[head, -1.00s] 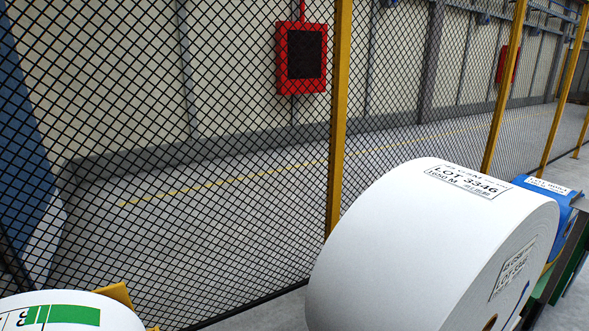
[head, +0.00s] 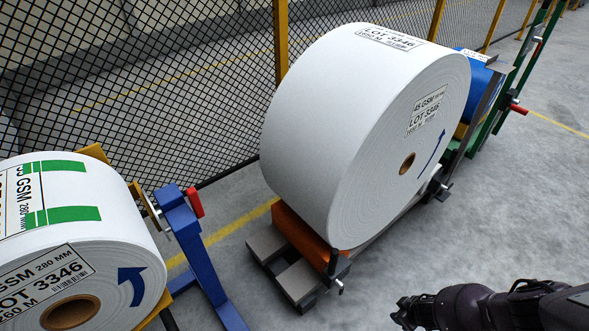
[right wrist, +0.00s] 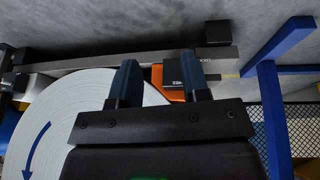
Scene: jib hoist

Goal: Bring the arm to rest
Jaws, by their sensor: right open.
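My right arm (head: 465,305) shows at the lower right of the head view, dark and reaching in from the right edge. Its gripper end (head: 405,312) is in front of the large white roll (head: 330,120) and clear of it in that view. In the right wrist view my right gripper (right wrist: 159,62) has its two fingers spread, with nothing seen held. Beyond the fingers are an orange block (right wrist: 172,95) and a dark labelled block (right wrist: 172,72). The white roll (right wrist: 75,115) lies to the left there. My left gripper is not in view.
Another white roll (head: 110,225) with green bands stands at the left on a blue stand (head: 197,250). The large roll rests on an orange support (head: 300,238). A mesh fence (head: 130,85) runs behind. Grey floor (head: 520,220) is open at the right.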

